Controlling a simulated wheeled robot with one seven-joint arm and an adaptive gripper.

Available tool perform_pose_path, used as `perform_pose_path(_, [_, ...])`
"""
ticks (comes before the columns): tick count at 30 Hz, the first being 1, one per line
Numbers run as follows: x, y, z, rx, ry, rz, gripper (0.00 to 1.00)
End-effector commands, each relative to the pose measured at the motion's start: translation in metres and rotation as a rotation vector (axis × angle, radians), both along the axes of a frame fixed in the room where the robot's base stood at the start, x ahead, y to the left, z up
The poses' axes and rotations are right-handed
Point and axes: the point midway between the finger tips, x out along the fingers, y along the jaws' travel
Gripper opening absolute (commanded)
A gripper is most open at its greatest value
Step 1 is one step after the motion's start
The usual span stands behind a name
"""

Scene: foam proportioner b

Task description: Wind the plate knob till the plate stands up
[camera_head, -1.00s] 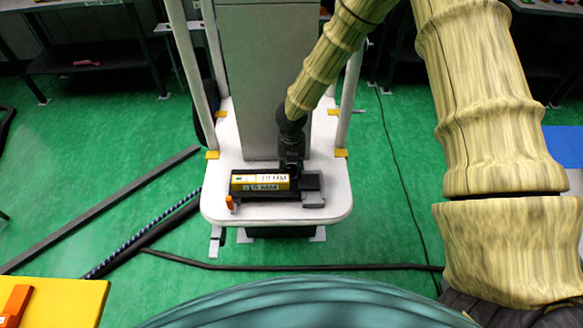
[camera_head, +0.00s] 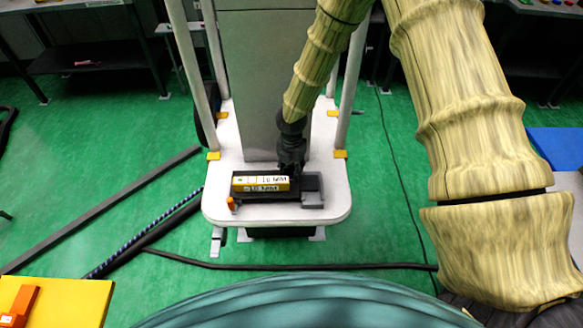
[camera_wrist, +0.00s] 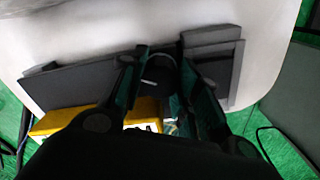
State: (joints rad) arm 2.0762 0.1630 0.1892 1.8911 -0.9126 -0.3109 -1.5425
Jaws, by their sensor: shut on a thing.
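The unit is a dark low device with a yellow block (camera_head: 260,184) that carries white labels. The yellow block also shows in the wrist view (camera_wrist: 140,110), partly behind my gripper. My gripper (camera_head: 291,168) points down at the back edge of the device, right of the block's middle. In the wrist view my gripper (camera_wrist: 160,62) has its two fingers on either side of a small dark knob (camera_wrist: 157,76) and is shut on it. A flat dark grey plate-like part (camera_wrist: 75,88) lies beside the knob. I cannot tell the plate's exact tilt.
The device stands on a white platform (camera_head: 225,210) with upright posts and a grey column (camera_head: 247,90). A small orange part (camera_head: 231,203) stands at its left front corner. A grey block (camera_head: 312,190) sits at its right end. Dark bars (camera_head: 130,195) lie on the green floor.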

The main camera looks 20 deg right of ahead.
Motion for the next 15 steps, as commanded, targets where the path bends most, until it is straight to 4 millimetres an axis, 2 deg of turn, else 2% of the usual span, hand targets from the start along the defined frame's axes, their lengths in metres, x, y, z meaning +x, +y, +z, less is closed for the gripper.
perform_pose_path(6, [-0.0001,-0.0007,-0.0001,-0.001,0.0,-0.124,0.08])
perform_pose_path(15, [-0.0005,-0.0009,-0.0011,-0.001,0.001,-0.207,0.08])
